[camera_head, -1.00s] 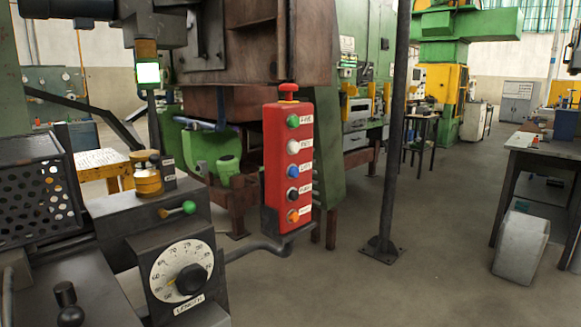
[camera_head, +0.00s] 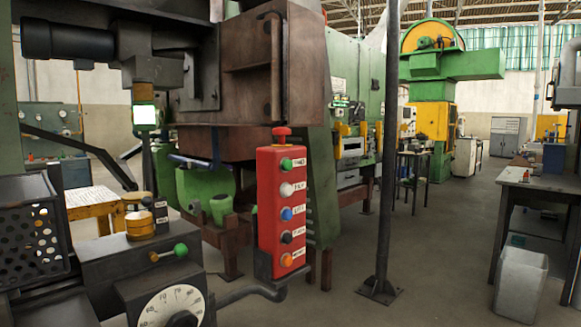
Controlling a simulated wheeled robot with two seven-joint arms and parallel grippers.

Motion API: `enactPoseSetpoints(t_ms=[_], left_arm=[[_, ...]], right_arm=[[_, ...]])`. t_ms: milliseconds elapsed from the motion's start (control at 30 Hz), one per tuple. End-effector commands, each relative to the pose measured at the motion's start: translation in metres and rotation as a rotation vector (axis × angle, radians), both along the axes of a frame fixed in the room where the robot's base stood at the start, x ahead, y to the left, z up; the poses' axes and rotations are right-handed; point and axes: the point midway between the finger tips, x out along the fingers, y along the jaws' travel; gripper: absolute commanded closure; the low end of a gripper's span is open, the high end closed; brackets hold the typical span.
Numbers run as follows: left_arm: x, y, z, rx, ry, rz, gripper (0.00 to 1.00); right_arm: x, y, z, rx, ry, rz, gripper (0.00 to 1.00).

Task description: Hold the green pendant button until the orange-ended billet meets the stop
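The red pendant box (camera_head: 267,212) stands upright on a dark bent arm near the middle of the head view. Its green button (camera_head: 286,164) is the topmost on its face, below a red mushroom knob (camera_head: 281,133). White, blue, black and orange buttons run down below it, each beside a small label. Nothing touches the pendant. No orange-ended billet and no stop can be made out in this view. Neither of my grippers is in view.
A length dial (camera_head: 172,308) and a green-knobbed lever (camera_head: 180,250) sit at the lower left, with a perforated guard (camera_head: 32,225) beside them. A lamp (camera_head: 145,115) glows whitish green. A dark post (camera_head: 384,170) stands right of the pendant. Open floor (camera_head: 430,255) lies beyond, before a bench (camera_head: 545,185).

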Motion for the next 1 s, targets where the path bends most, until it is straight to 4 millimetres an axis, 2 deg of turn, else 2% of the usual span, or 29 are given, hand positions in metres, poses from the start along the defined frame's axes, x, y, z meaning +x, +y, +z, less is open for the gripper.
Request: enactPoseSetpoints(t_ms=[33,200,300,1000], left_arm=[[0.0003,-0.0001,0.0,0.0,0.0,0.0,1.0],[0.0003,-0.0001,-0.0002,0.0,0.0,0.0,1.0],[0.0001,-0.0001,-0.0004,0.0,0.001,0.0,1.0],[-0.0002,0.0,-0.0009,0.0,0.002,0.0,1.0]], right_arm=[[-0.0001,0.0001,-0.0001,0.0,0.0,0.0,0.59],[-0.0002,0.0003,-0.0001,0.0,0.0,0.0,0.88],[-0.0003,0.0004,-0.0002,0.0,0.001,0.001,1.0],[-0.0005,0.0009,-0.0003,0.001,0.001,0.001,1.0]])
